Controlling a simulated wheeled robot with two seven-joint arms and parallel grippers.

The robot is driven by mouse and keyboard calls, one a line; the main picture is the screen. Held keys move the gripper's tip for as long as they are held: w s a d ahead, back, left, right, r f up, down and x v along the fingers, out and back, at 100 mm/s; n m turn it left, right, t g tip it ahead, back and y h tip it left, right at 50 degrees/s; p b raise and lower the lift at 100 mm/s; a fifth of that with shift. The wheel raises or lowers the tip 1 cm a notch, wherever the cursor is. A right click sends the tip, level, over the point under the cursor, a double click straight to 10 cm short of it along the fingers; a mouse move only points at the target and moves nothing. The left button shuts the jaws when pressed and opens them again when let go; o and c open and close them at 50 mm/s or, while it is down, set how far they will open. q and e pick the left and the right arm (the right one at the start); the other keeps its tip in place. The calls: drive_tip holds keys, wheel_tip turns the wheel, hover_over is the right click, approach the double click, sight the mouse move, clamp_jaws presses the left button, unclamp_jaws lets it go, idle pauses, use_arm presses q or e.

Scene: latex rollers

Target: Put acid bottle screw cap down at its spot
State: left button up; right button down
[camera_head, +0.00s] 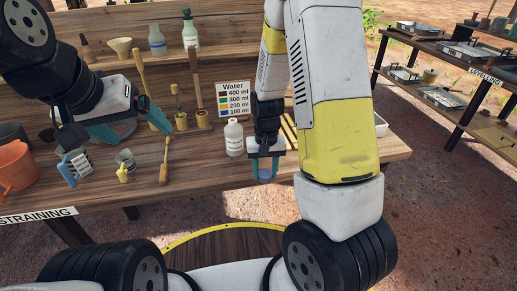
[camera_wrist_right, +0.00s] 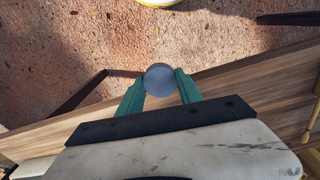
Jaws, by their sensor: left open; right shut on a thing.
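The screw cap (camera_head: 265,174) is a small round blue-grey piece held low in my right gripper (camera_head: 264,168). In the right wrist view the cap (camera_wrist_right: 160,79) shows as a round disc between the green fingertips of the right gripper (camera_wrist_right: 160,88), which are shut on it. It appears at the table's front edge, with the ground behind it in the wrist view. A white bottle (camera_head: 234,139) stands upright on the table just left of the right gripper. My left gripper (camera_head: 128,124) is open and empty, above the table's left part.
A water sign (camera_head: 233,99) stands behind the white bottle. Wooden-handled tools (camera_head: 197,90), an orange pitcher (camera_head: 14,167), a blue spray-like item (camera_head: 68,168) and small cups (camera_head: 125,160) crowd the left. More bottles (camera_head: 157,40) stand on the shelf. Table (camera_head: 205,172) is clear near the front middle.

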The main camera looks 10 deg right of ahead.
hover_over(266, 166)
drive_tip(key=shift+s+f, duration=0.2)
drive_tip(key=shift+f, duration=0.3)
drive_tip(key=shift+w+f, duration=0.15)
drive_tip(key=shift+f, duration=1.6)
drive_tip(key=shift+f, duration=0.1)
drive_tip(key=c, duration=0.8)
unclamp_jaws()
drive_tip(key=s+a+r+t+y, duration=0.1)
drive_tip(key=s+r, duration=0.4)
drive_tip(key=r, duration=0.9)
drive_tip(key=s+r+t+y, duration=0.15)
drive_tip(key=s+r, duration=0.25)
drive_tip(key=r, duration=0.9)
drive_tip(key=s+a+r+n+t, duration=0.1)
drive_tip(key=s+r+t, duration=0.2)
drive_tip(key=s+r, duration=0.4)
drive_tip(key=s, duration=0.8)
drive_tip(key=shift+s+t, duration=0.15)
drive_tip(key=shift+t, duration=0.2)
